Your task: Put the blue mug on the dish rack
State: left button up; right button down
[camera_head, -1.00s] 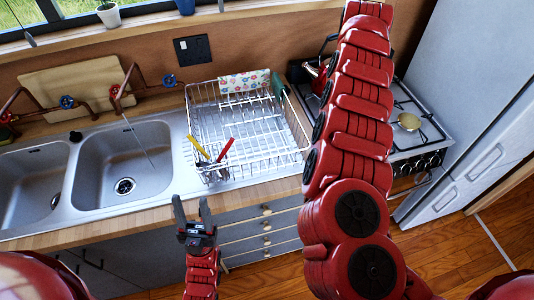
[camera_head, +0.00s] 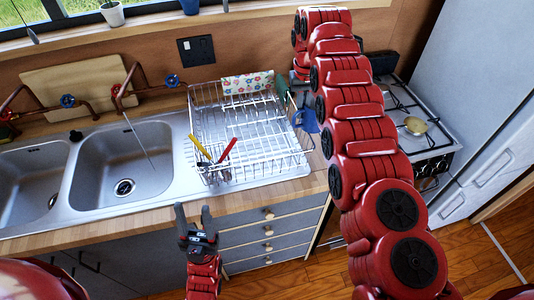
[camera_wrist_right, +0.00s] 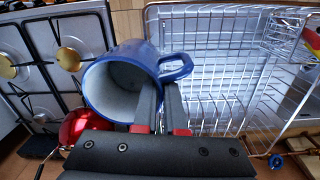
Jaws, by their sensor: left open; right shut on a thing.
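The blue mug (camera_wrist_right: 122,82) is in my right gripper (camera_wrist_right: 162,110), whose fingers are shut on its side near the handle. Its pale inside faces the right wrist camera. In the head view, part of the mug (camera_head: 310,121) shows just right of the wire dish rack (camera_head: 250,130), mostly behind my right arm; the right fingers are largely hidden there. In the right wrist view, the rack (camera_wrist_right: 215,75) lies right of the mug. My left gripper (camera_head: 194,214) is open and empty in front of the counter edge, over the drawers.
A yellow and a red utensil (camera_head: 228,150) stand in the rack's front left corner. A flowered cloth (camera_head: 247,84) and a green item are at its back. The double sink (camera_head: 120,165) is left, the stove (camera_head: 425,150) right. The rack's middle is bare.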

jog(key=shift+a, duration=0.4)
jog(key=shift+s+a, duration=0.15)
jog(key=shift+a, duration=0.1)
jog(key=n+p, duration=0.2)
jog(key=p, duration=0.1)
send_over(273, 155)
jog(key=shift+f, duration=0.7)
notch_tip(273, 155, down, 7)
jog(key=p, duration=0.3)
jog(key=shift+a+r, duration=0.1)
jog(key=shift+f, duration=1.25)
